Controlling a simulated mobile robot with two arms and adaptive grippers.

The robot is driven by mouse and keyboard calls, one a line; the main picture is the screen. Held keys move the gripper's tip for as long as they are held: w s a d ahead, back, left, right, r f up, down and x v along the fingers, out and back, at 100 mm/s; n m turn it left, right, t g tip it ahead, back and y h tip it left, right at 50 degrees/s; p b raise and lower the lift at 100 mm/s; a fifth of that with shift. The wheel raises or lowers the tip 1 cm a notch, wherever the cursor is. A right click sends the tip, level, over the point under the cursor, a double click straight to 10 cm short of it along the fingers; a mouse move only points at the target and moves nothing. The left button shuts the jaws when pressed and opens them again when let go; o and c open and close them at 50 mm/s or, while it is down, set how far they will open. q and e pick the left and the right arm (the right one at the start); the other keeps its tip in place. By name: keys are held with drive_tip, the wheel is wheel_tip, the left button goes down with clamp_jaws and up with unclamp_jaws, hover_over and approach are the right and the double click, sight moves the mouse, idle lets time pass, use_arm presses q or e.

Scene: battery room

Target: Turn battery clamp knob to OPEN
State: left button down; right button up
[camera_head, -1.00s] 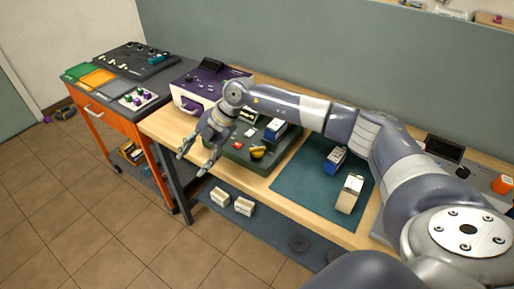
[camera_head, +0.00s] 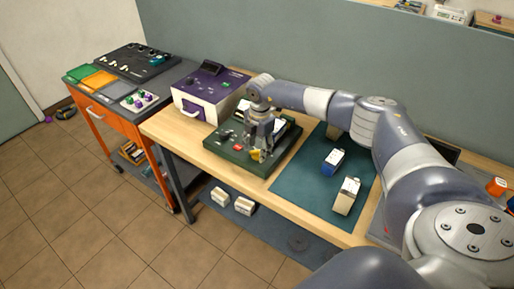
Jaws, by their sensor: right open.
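The dark green clamp fixture (camera_head: 228,149) sits on the wooden bench. The knob's pointer and any OPEN mark are too small to read. The battery in the fixture is mostly hidden behind the gripper. My left gripper is not in view.
A purple and white tester (camera_head: 205,95) stands left of the fixture. On the green mat (camera_head: 298,187) to the right are a blue battery (camera_head: 332,162) and a beige battery (camera_head: 346,196). An orange cart (camera_head: 117,118) stands at the left.

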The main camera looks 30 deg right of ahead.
drive_tip(key=shift+w+f, duration=0.1)
drive_tip(key=shift+f, duration=0.65)
drive_tip(key=c, duration=1)
drive_tip(key=shift+c, duration=0.2)
drive_tip(key=shift+n, duration=0.3)
drive_tip(key=n+b, duration=0.2)
drive_tip(key=n, duration=0.1)
drive_tip(key=shift+f+n, duration=0.15)
drive_tip(key=shift+n, duration=0.15)
drive_tip(key=n+b, duration=0.2)
drive_tip(key=n, duration=0.3)
drive_tip(key=shift+d+b, duration=0.1)
drive_tip(key=shift+b, duration=0.2)
drive_tip(key=n+b, duration=0.1)
drive_tip(key=n, duration=0.1)
drive_tip(key=n+b, duration=0.1)
drive_tip(key=n, duration=0.1)
drive_tip(key=shift+d+n+g+y, duration=0.1)
drive_tip(key=shift+n+g+y, duration=0.2)
drive_tip(key=shift+n, duration=0.1)
drive_tip(key=shift+o, duration=0.2)
drive_tip(key=shift+n+b, duration=0.8)
drive_tip(key=shift+n, duration=1.2)
